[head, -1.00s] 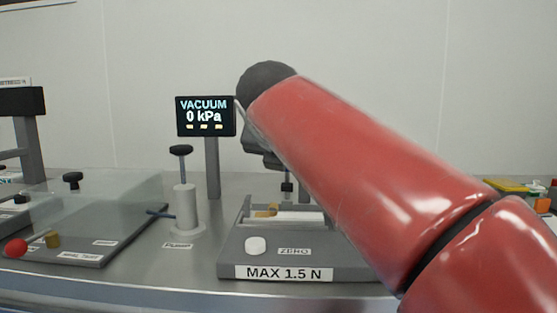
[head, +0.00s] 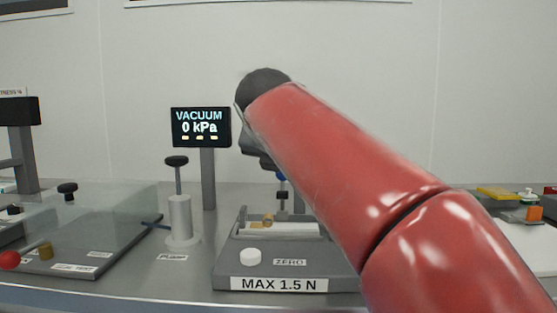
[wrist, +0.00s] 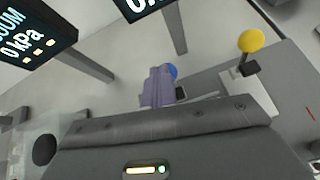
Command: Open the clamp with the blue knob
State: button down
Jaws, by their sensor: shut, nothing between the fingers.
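The blue knob (head: 281,177) shows in the head view just below my wrist, above the grey fixture labelled MAX 1.5 N (head: 227,270). My red arm hides much of what lies to its right. In the wrist view the blue knob (wrist: 173,72) peeks out just behind my fingertips, which cover most of it. My gripper (wrist: 160,70) has its purple-grey fingers together and empty, close to the knob. I cannot tell whether they touch it. The clamp under the knob is mostly hidden, so its position is unclear.
A yellow knob (wrist: 251,40) on a dark stem stands right of my fingers in the wrist view. The vacuum display (head: 201,127) on its post and the pump (head: 180,215) stand left of the fixture. A clear plate (head: 100,215) lies farther left.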

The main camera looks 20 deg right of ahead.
jog(key=shift+w+d+f, duration=0.1)
jog(key=shift+f, duration=0.15)
jog(key=v, duration=0.8)
jog(key=shift+r, duration=0.15)
